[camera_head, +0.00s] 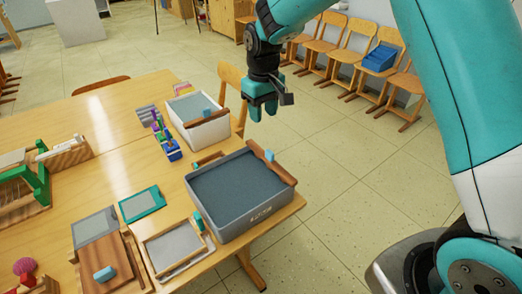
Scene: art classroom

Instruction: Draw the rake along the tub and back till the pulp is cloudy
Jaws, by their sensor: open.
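The grey tub (245,222) stands at the right edge of the wooden table. It holds dark blue-grey pulp (236,188) with an even-looking surface. The rake (283,172) appears as a brown wooden bar with a light blue grip (269,156), lying along the tub's right rim. Whether its teeth reach into the pulp is hidden. My gripper (262,112) has teal fingers pointing down. It is open and empty, above and behind the tub, apart from the rake.
A white tub (207,135) with a wooden bar stands behind the grey one. A blue rack (165,140), a teal-framed screen (142,203), a wooden-framed screen (174,247) and a board (106,262) lie to the left. Chairs (352,55) line the back; the floor right of the table is clear.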

